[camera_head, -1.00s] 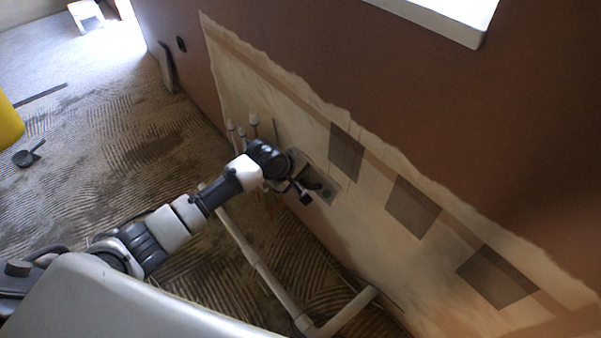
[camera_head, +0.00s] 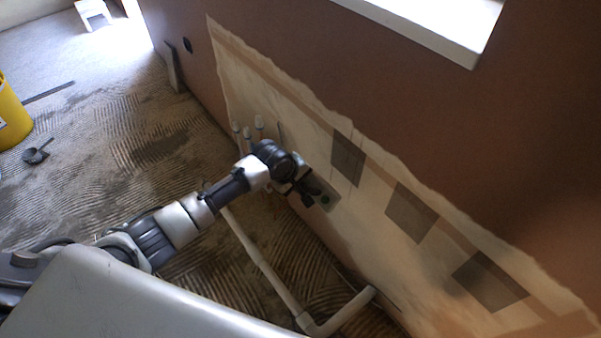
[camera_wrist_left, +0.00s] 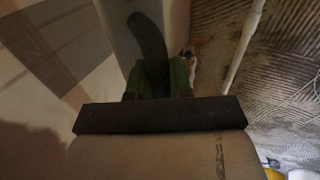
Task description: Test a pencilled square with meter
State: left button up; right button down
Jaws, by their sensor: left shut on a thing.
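Several grey-brown squares show on the pale plaster patch (camera_head: 300,112) low on the wall: an upper one (camera_head: 347,157), a middle one (camera_head: 411,212) and a lower one (camera_head: 489,281). My left gripper (camera_head: 308,190) is at the wall, left of and below the upper square. In the left wrist view its green fingers (camera_wrist_left: 158,80) are shut on a dark curved thing (camera_wrist_left: 149,35), which lies over a light grey plate (camera_wrist_left: 122,38). I cannot tell whether this is the meter. The plate also shows in the head view (camera_head: 328,203). My right gripper is out of view.
A white pipe (camera_head: 262,262) runs along the ridged floor below the wall. Several pale-tipped upright rods (camera_head: 248,133) stand at the wall behind my gripper. A white sill (camera_head: 440,25) juts out above. A yellow bucket (camera_head: 12,115) and a dark scoop (camera_head: 36,154) are far left.

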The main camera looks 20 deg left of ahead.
pick_arm(q)
jog(key=shift+r, duration=0.1)
jog(key=s+a+r+g+y+p, duration=0.2)
jog(key=s+r+g+p, duration=0.1)
jog(key=p, duration=0.9)
jog(key=shift+s+a+r+g+y+p, duration=0.35)
jog(key=shift+s+r, duration=0.2)
jog(key=shift+r, duration=0.35)
